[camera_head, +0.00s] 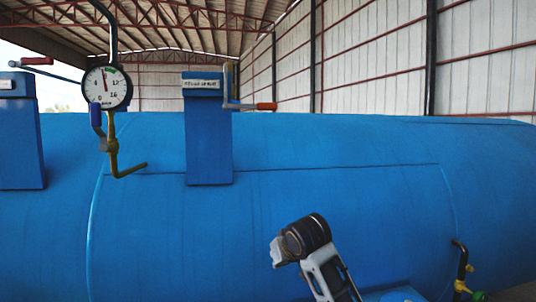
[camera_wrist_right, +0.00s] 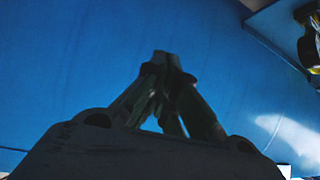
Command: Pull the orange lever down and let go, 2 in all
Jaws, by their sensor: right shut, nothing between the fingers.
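The orange-handled lever (camera_head: 265,106) sticks out to the right, roughly level, from the side of a blue upright box (camera_head: 208,135) on the tank. My right gripper (camera_wrist_right: 168,60) is shut and empty in the right wrist view, its fingertips together in front of plain blue tank surface. The lever does not show in that view. In the head view a part of my right arm rises from the bottom, below and right of the lever and well apart from it. My left gripper is not in view.
A round gauge (camera_head: 107,87) on a dark pipe stands left of the box, with a brass pipe bent below it. A second blue box (camera_head: 20,140) with a red-handled lever (camera_head: 37,61) is at far left. A yellow-fitted pipe (camera_head: 461,268) is at lower right.

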